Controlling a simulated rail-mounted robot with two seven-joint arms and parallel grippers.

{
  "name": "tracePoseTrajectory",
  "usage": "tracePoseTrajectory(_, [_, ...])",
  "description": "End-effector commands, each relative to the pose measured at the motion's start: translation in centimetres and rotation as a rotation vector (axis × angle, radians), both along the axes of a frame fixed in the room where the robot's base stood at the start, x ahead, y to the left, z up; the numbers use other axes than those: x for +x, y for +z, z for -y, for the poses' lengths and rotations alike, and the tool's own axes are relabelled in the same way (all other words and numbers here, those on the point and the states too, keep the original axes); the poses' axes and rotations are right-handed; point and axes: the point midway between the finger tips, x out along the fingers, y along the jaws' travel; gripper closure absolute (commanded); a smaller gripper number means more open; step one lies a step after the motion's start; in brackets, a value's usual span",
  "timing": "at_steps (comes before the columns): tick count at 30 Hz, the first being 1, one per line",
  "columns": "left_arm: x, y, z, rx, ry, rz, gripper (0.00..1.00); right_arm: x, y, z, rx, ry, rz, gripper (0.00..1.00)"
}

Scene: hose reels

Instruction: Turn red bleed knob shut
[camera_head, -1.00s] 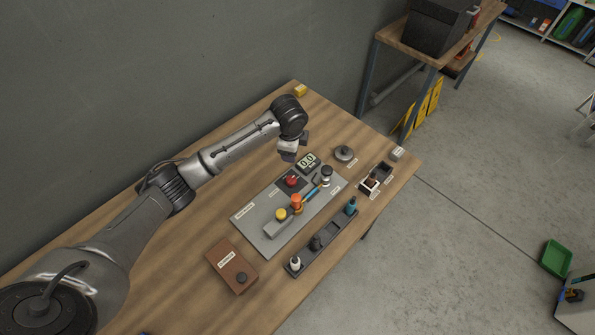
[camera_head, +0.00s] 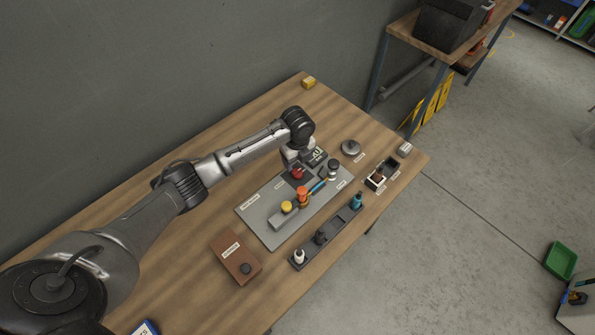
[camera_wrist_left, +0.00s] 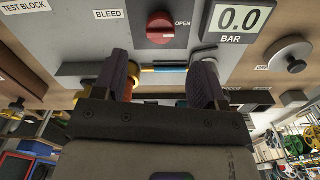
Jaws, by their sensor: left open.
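The red bleed knob (camera_head: 297,173) sits on the grey test block panel (camera_head: 262,212) on the bench. In the left wrist view the knob (camera_wrist_left: 160,28) shows between the labels BLEED and OPEN, beside a gauge (camera_wrist_left: 236,20) reading 0.0 BAR. My left gripper (camera_head: 294,160) is above the panel, close to the knob at its far side. In the left wrist view its two fingers (camera_wrist_left: 163,72) are apart, with the knob seen beyond them; I see no contact. My right gripper is not in view.
On the panel near the knob stand an orange cap (camera_head: 302,192), a yellow cap (camera_head: 287,207) and a black-topped fitting (camera_head: 333,166). A brown box (camera_head: 234,258) lies at the front.

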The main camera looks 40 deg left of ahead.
Motion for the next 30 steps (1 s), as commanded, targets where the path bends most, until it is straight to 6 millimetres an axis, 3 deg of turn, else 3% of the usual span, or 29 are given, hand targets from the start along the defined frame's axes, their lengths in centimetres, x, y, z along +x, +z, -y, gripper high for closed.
tracePoseTrajectory(6, [0.0,-3.9,0.1,-0.001,0.002,-0.001,0.35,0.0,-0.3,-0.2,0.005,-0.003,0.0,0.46])
tracePoseTrajectory(12, [0.0,-6.1,0.0,0.0,0.001,-0.001,0.35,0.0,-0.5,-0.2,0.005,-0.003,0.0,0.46])
tracePoseTrajectory(28, [0.0,-7.3,0.0,0.0,0.001,0.0,0.35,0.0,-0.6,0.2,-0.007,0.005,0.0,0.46])
tracePoseTrajectory(30, [0.0,-7.3,0.0,0.0,0.001,0.0,0.41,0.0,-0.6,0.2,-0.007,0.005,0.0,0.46])
